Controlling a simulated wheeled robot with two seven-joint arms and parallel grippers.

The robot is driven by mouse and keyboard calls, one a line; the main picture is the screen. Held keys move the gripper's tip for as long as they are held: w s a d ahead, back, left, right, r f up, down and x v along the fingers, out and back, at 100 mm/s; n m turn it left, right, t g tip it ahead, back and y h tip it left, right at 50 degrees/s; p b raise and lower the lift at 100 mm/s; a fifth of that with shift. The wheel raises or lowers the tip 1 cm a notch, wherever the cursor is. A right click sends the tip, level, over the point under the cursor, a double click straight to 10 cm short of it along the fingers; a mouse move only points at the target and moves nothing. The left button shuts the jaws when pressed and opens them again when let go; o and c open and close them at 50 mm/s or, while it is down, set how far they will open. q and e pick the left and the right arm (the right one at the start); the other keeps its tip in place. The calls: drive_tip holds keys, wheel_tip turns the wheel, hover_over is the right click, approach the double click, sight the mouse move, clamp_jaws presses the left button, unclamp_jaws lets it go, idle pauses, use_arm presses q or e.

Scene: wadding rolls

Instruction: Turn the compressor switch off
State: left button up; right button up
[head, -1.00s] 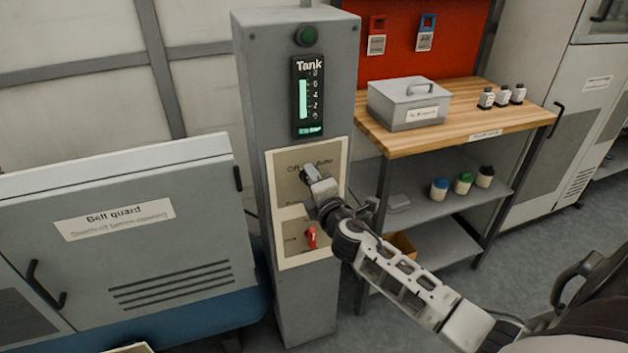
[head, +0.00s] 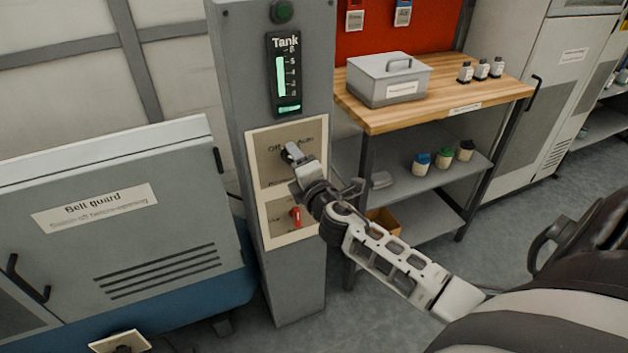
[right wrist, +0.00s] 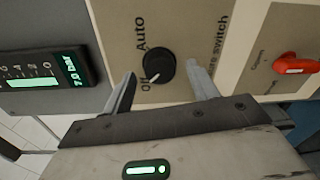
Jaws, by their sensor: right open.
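The compressor switch is a round black knob (right wrist: 158,66) on a beige panel (head: 262,165) of the grey pillar. In the right wrist view its white pointer mark aims towards the "Off" lettering; "Auto" is at the other side. My right gripper (right wrist: 163,72) is open, with one finger on each side of the knob and gaps visible between them. In the head view the right gripper (head: 293,160) is in front of the panel and partly hides the knob.
A red handle (head: 296,216) sits lower on the same panel. A tank gauge (head: 284,75) and a green lamp (head: 282,12) are above. The belt guard cabinet (head: 110,220) stands left. A wooden bench (head: 430,112) with a grey box (head: 388,78) stands right.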

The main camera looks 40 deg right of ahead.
use_arm(q)
drive_tip(key=shift+d+f+b, duration=0.15)
drive_tip(key=shift+f+b, duration=0.1)
drive_tip(key=shift+b, duration=0.6)
use_arm(e)
drive_tip(key=f+v, duration=0.1)
drive_tip(key=v, duration=1.3)
drive_tip(key=shift+s+r, duration=0.2)
drive_tip(key=shift+r, duration=0.35)
use_arm(q)
drive_tip(key=shift+f, duration=0.1)
drive_tip(key=shift+d, duration=0.1)
use_arm(e)
drive_tip(key=s+a+f+m+g+y, duration=0.3)
drive_tip(key=s+a+f+m, duration=0.2)
drive_tip(key=a+f+m, duration=0.2)
drive_tip(key=s+a+f+m+g+y, duration=0.3)
drive_tip(key=s+a+f+m+y, duration=0.1)
drive_tip(key=a+f+m, duration=0.4)
drive_tip(key=shift+s+a+f, duration=0.55)
drive_tip(key=shift+s+a, duration=0.05)
drive_tip(key=shift+s, duration=0.2)
